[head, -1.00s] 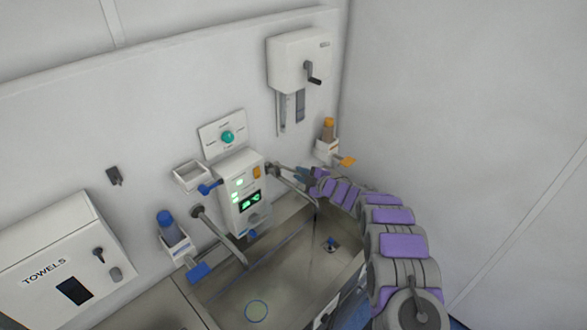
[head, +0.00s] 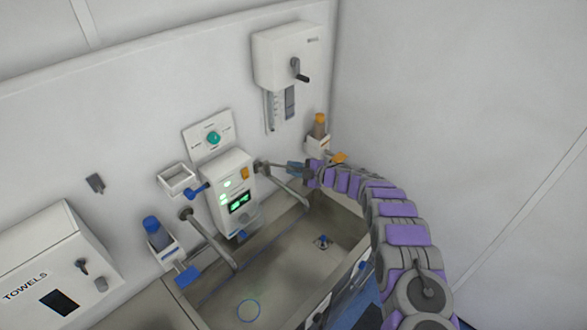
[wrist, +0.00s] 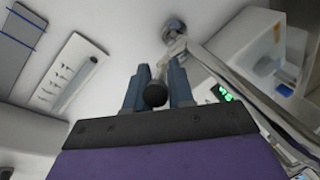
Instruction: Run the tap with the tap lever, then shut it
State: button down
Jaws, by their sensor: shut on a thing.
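The right-hand tap on the back wall has a grey wall mount (head: 260,167) and a spout (head: 288,190) reaching over the sink. Its tap lever (head: 276,166) runs from the mount to my gripper (head: 297,168). In the wrist view the blue-grey fingers of my gripper (wrist: 158,75) stand on both sides of the lever's dark round knob (wrist: 155,95); the lever's arm leads back to the round wall mount (wrist: 173,28). My gripper is shut on the lever near its end. I cannot make out a water stream at the spout.
A steel sink (head: 280,262) lies below. A control box (head: 230,190) with green lights stands left of the lever. An orange-capped bottle holder (head: 318,142) with an orange paddle is close behind my gripper. A second tap (head: 208,238) and blue-capped bottle (head: 157,232) are left.

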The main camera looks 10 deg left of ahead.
jog(key=c, duration=1.3)
grip_release()
jog(key=shift+c, duration=0.2)
jog(key=shift+o, duration=0.9)
jog(key=shift+w+f, duration=0.1)
jog(key=shift+w, duration=0.1)
jog(key=shift+s, duration=0.1)
jog(key=b+v, duration=0.2)
jog(key=v, duration=1.5)
jog(key=shift+d, duration=0.1)
